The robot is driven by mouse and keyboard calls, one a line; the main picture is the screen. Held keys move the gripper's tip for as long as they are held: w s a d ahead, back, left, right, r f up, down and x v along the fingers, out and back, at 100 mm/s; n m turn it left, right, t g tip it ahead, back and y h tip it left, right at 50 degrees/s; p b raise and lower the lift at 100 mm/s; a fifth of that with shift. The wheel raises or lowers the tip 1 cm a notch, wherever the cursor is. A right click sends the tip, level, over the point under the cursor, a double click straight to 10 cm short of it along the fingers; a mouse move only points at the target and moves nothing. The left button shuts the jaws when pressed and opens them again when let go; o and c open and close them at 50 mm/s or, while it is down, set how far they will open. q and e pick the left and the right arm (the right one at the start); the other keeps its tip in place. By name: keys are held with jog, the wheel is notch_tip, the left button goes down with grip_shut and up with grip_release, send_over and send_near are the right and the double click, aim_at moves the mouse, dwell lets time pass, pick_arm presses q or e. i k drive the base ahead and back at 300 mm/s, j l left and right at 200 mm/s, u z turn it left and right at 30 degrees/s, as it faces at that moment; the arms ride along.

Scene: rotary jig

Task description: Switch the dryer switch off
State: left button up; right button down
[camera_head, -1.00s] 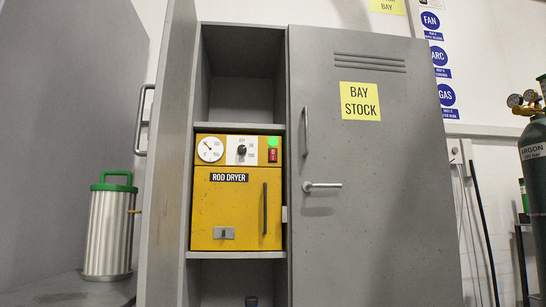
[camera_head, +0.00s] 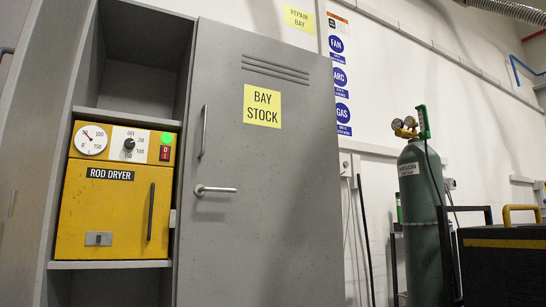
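The yellow rod dryer (camera_head: 112,215) stands on a shelf in the open left bay of a grey locker. Its door is shut, with a black vertical handle and a metal latch. On its top panel are a round gauge, a black knob and, at the right end, the small red dryer switch (camera_head: 166,153) below a lit green lamp (camera_head: 165,138). The switch position is too small to tell. Neither of my grippers shows in the head view.
The shut grey locker door (camera_head: 265,190) marked BAY STOCK is right of the dryer, with a lever handle (camera_head: 214,190) sticking out. A green argon cylinder (camera_head: 421,225) and a dark cart (camera_head: 505,265) with a yellow stripe stand farther right. An open grey door panel edges the left.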

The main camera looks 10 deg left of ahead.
aim_at(165, 151)
jog(key=z, duration=1.15)
jog(key=j+z, duration=0.1)
jog(key=z, duration=0.5)
jog(key=i+z, duration=0.1)
jog(key=z, duration=0.5)
jog(key=j+z, duration=0.1)
jog(key=z, duration=1.65)
jog(key=k+z, duration=0.1)
jog(key=z, duration=0.5)
jog(key=k+j+z, duration=0.2)
jog(key=z, duration=0.2)
jog(key=k+u, duration=0.2)
jog(key=u, duration=0.25)
jog(key=k+u, duration=0.25)
jog(key=u, duration=0.8)
jog(key=k+u, duration=0.1)
jog(key=u, duration=0.5)
jog(key=j+u, duration=0.15)
jog(key=u, duration=0.5)
jog(key=j+u, duration=0.1)
jog(key=u, duration=0.55)
jog(key=j+u, duration=0.1)
jog(key=u, duration=0.5)
jog(key=j+u, duration=0.1)
jog(key=u, duration=0.55)
jog(key=j+u, duration=0.1)
jog(key=u, duration=0.55)
jog(key=j+u, duration=0.1)
jog(key=u, duration=0.5)
